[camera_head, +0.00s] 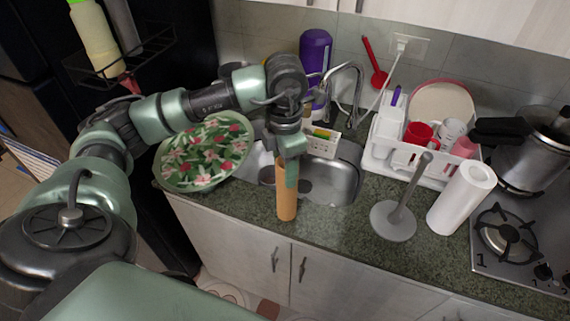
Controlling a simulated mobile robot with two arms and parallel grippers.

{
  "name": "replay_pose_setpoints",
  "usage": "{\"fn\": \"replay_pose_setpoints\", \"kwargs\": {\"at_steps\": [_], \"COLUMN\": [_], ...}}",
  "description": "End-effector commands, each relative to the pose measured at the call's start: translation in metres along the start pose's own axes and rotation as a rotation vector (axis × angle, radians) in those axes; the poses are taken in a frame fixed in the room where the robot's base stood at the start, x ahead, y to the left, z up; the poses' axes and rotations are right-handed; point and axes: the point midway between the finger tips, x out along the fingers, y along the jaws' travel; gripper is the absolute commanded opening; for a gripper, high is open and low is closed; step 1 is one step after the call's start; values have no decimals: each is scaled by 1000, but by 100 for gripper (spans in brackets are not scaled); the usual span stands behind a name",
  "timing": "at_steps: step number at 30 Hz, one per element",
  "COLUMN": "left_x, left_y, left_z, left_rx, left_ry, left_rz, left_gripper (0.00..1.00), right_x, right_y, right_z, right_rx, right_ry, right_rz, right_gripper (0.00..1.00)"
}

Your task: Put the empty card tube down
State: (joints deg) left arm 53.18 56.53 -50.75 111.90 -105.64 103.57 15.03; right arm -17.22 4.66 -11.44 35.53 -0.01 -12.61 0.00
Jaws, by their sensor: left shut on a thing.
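The card tube (286,202) is a plain brown cylinder held upright in the camera_head view. My left gripper (289,170) points down and is shut on its upper part, hiding the top. The tube's lower end is in front of the sink, over the front strip of the green-speckled counter (330,228). I cannot tell whether it touches the counter. My right gripper is not in view.
A grey holder with a bare post (393,220) and a white paper roll (462,198) stand to the right. Behind are the sink (340,185) and a white dish rack (385,155). A floral plate (205,155) is left, a stove (520,245) far right.

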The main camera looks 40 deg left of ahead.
Motion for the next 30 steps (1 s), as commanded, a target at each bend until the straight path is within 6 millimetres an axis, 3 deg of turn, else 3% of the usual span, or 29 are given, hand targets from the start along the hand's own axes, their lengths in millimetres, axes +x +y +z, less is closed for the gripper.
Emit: {"fn": "replay_pose_setpoints", "kwargs": {"at_steps": [9, 10, 12, 25, 30], "left_x": [4, 4, 2, -4, -31], "left_y": [0, 0, 0, 0, 1], "left_z": [0, 0, 0, 1, 2], "left_rx": [0, 0, 0, 0, 1], "left_ry": [-1, -1, -1, -3, -8], "left_rz": [0, 0, 0, 1, 3], "left_gripper": [0, 48, 68, 68, 68], "right_x": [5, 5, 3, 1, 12], "right_y": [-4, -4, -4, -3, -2], "right_z": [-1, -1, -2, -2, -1], "right_rx": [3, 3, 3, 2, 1], "right_ry": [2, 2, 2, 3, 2], "right_rz": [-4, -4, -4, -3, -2], "right_gripper": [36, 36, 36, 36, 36]}}
